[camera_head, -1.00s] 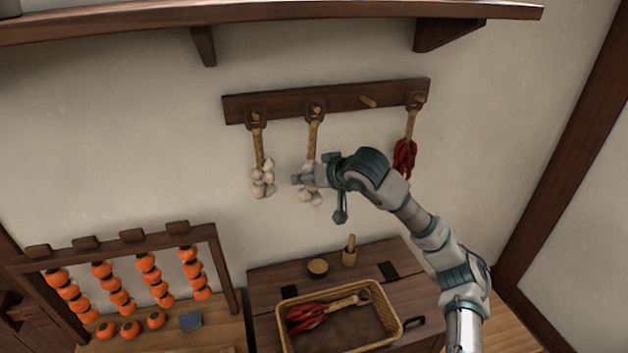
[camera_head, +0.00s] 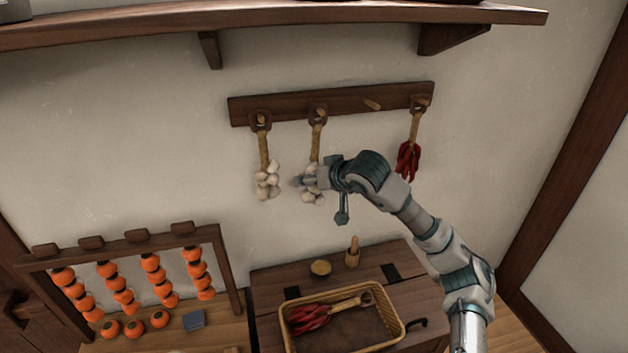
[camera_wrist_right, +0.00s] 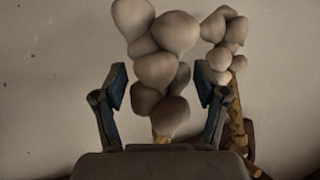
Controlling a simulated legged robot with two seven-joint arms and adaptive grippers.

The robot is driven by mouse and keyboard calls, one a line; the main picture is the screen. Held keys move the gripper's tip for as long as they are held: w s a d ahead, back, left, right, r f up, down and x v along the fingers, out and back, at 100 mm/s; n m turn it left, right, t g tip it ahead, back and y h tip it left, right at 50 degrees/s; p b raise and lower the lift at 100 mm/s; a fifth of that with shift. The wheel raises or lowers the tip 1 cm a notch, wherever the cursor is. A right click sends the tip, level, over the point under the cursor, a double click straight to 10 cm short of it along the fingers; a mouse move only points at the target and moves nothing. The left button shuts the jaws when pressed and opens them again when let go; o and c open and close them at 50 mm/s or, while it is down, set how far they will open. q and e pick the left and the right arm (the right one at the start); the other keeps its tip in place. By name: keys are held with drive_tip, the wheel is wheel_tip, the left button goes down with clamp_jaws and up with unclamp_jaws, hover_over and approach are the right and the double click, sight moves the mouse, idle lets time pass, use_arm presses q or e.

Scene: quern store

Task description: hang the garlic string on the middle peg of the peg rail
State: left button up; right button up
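The dark wooden peg rail (camera_head: 290,103) is on the wall, with several pegs in a row. One garlic string (camera_head: 267,180) hangs on its leftmost peg. A second garlic string (camera_head: 316,148) hangs by its loop on the second peg from the left. The third peg (camera_head: 372,105) is bare. My right gripper (camera_head: 303,182) is at the bulbs of the second string and partly hides them. In the right wrist view, my right gripper's fingers (camera_wrist_right: 168,88) stand apart on both sides of the garlic bulbs (camera_wrist_right: 160,70), with gaps visible. My left gripper is out of view.
A red chilli string (camera_head: 409,160) hangs on the rightmost peg, behind my arm. Below, a wicker basket (camera_head: 287,330) holding another chilli string stands on a wooden chest (camera_head: 395,262). A persimmon rack (camera_head: 120,242) is at left. A shelf (camera_head: 290,13) runs above.

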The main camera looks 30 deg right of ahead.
drive_tip(key=shift+o, duration=0.8)
drive_tip(key=shift+s, duration=0.1)
